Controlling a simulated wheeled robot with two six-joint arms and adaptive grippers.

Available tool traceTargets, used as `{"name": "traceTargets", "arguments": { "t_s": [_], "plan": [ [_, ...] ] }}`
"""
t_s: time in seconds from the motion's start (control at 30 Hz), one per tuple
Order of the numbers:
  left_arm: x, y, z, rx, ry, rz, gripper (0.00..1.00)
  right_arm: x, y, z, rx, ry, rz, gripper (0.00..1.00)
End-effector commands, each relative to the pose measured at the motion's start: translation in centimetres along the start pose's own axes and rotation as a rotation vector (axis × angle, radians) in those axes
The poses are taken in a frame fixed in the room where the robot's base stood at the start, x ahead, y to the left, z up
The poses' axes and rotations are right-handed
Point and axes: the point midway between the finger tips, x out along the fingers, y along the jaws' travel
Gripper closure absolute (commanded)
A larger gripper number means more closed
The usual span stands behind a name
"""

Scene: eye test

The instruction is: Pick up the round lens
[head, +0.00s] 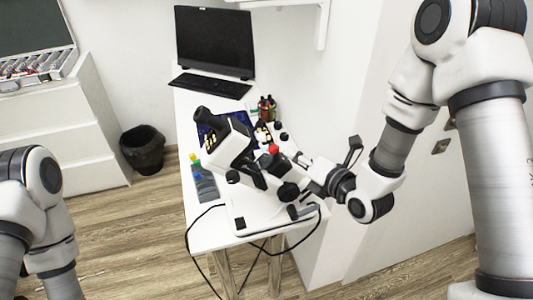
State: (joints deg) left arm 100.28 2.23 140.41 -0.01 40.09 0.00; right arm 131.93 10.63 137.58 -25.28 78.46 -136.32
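I cannot make out a single round lens with certainty. A white and black eye-examination instrument (232,142) stands on a narrow white table (208,232). My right gripper (304,176) is at the right side of this instrument, over the table's right edge. Its fingers blend with the instrument's dark parts, so I cannot tell whether they are open or shut, or whether they touch it. My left arm shows at the lower left, but its gripper is out of view.
A monitor (215,40) and keyboard (210,86) are at the table's far end. Small bottles (267,108) stand near the wall. A case of small items (38,68) lies on a white cabinet (55,125). A black bin (143,149) and cables are on the floor side.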

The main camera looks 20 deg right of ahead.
Motion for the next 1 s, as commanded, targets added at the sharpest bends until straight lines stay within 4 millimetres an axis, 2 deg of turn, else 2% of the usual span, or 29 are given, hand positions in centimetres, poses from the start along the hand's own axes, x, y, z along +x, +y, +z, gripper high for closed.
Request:
{"name": "traceTargets", "arguments": {
  "t_s": [0.13,0.3,0.47,0.53,0.57,1.0],
  "plan": [
    [-1.9,0.0,0.0,-0.001,0.001,0.000,0.55,2.5,0.6,0.1,-0.004,0.004,0.000,0.77],
    [-2.1,0.0,0.0,-0.001,0.001,0.000,0.55,4.6,0.2,-0.1,-0.001,0.001,-0.001,0.77],
    [-2.0,0.0,0.0,-0.001,0.000,0.000,0.55,4.7,0.1,-0.1,0.001,0.001,-0.001,0.77],
    [-2.0,0.0,0.0,-0.001,0.000,0.000,0.55,4.7,0.1,-0.1,0.001,0.001,-0.001,0.95],
    [-2.0,0.0,0.0,-0.001,0.001,0.000,0.55,4.7,0.1,-0.1,0.001,0.001,-0.001,1.00],
    [-1.8,0.0,0.0,-0.001,0.001,0.000,0.55,4.6,0.3,0.0,0.000,0.002,-0.002,1.00]
  ]
}}
